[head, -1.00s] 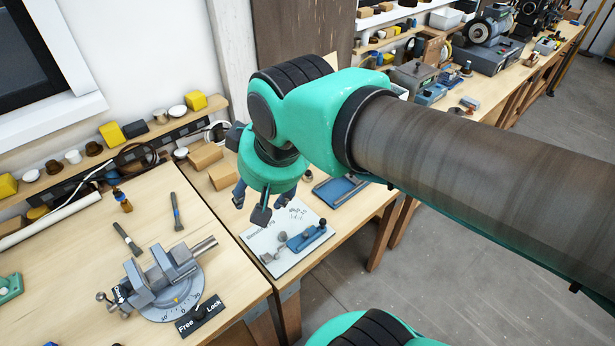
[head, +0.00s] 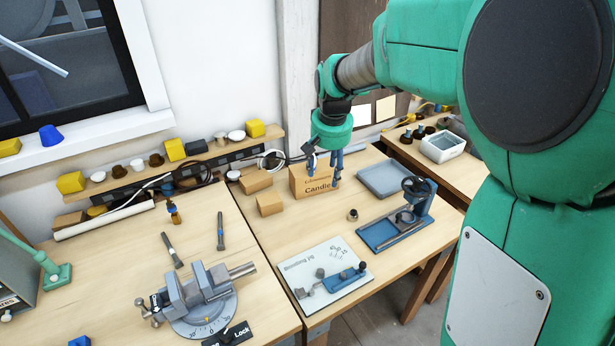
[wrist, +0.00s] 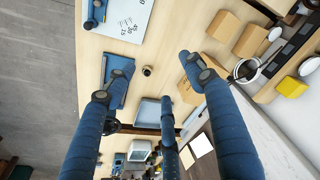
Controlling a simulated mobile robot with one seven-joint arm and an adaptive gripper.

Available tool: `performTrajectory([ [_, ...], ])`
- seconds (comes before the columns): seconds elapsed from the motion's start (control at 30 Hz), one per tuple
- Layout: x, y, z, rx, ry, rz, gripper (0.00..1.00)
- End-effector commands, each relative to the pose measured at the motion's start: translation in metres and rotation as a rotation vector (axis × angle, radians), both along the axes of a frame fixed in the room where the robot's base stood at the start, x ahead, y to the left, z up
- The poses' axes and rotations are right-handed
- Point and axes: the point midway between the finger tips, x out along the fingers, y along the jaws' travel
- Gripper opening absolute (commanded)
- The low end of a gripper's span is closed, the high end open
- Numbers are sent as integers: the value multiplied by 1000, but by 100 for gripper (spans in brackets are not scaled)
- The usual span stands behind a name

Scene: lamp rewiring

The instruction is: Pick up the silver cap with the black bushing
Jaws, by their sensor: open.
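A small silver cap with a dark top (head: 352,214) stands on the bare wooden bench, left of the blue hand press. In the wrist view the cap (wrist: 147,71) lies between my spread fingers, beyond their tips. My gripper (head: 323,174) is open and empty. It points down in front of the cardboard candle box, above and behind the cap in the head view. Its blue fingers (wrist: 153,88) are wide apart in the wrist view. The cap is too small to make out the bushing clearly.
The blue press (head: 400,228) stands right of the cap, with a grey-blue tray (head: 384,180) behind it. The candle box (head: 306,184) is at the back. The white bending jig board (head: 300,268) lies in front. A vise (head: 195,290) is on the left bench.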

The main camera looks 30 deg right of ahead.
Motion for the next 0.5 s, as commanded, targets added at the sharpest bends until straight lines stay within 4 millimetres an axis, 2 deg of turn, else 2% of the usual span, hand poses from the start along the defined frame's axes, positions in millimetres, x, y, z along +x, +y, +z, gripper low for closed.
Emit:
performTrajectory([
  [0.03,8,-15,-12,7,16,-23,54],
  [0.2,31,-59,-50,28,58,-98,54],
  [0.5,54,-137,-128,66,126,-222,54],
])
